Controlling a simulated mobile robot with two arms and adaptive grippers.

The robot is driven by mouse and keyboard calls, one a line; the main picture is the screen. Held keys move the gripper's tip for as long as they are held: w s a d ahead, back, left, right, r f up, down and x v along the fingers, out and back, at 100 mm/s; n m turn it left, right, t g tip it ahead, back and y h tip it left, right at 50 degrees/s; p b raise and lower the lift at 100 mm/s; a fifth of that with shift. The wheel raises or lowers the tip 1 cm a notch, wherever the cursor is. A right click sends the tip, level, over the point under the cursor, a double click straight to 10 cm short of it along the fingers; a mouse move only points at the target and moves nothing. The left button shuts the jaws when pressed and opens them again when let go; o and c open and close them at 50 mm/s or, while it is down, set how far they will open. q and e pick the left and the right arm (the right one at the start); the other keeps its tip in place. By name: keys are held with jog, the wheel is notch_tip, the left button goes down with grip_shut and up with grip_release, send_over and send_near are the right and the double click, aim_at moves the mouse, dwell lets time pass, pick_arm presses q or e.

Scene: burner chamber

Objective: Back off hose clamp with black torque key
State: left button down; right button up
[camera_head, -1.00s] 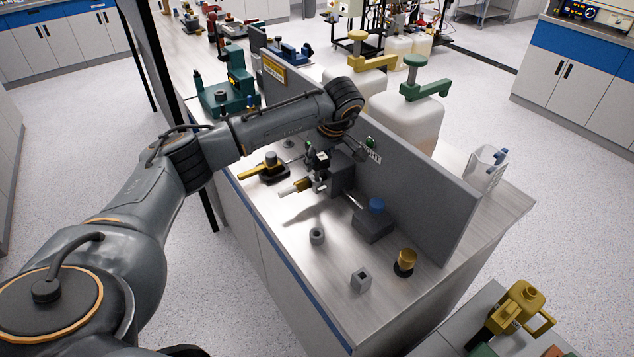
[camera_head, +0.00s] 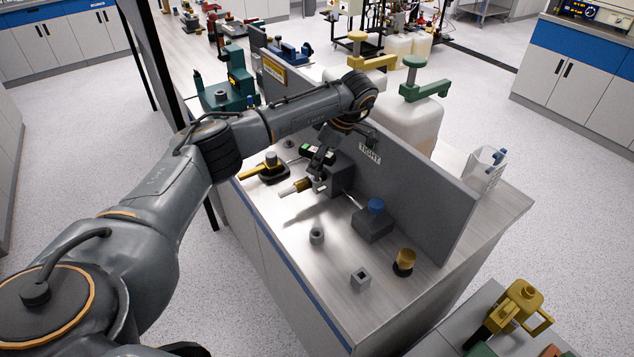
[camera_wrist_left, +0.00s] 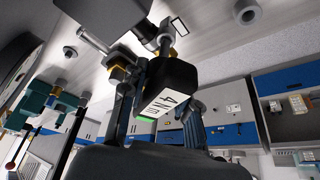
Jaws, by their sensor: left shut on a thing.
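The black torque key (camera_head: 318,153) has a boxy body with a pale label and a green light. In the left wrist view the key (camera_wrist_left: 170,88) sits between the fingers of my left gripper (camera_wrist_left: 157,118), which is shut on it. In the head view my left gripper (camera_head: 322,165) is over the pale hose end with a brass part (camera_head: 298,187), beside a dark grey block (camera_head: 340,176). The wrist view shows a metal shaft running from the key towards a bright ring-like fitting (camera_wrist_left: 165,38), perhaps the hose clamp. I cannot tell whether they touch. My right gripper is not in view.
A grey upright panel with a "TIGHT" sign (camera_head: 369,154) stands close behind the gripper. A yellow-handled tool (camera_head: 265,170) lies left. A blue-knobbed block (camera_head: 373,222), brass cup (camera_head: 404,261) and small grey holders (camera_head: 316,236) stand on the bench, with bare metal between them.

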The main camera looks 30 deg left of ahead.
pick_arm(q)
jog(key=shift+d+f+n, duration=0.1)
jog(key=shift+f+n, duration=0.05)
jog(key=shift+n, duration=0.35)
jog(key=shift+s+m, duration=0.1)
jog(key=shift+m, duration=0.2)
jog(key=shift+r+p, duration=0.2)
jog(key=shift+p, duration=0.2)
jog(key=shift+r, duration=0.15)
jog(key=shift+r+p, duration=0.5)
jog(key=shift+r, duration=0.2)
jog(key=shift+r+p, duration=0.35)
jog(key=shift+r, duration=0.1)
jog(key=shift+r, duration=0.15)
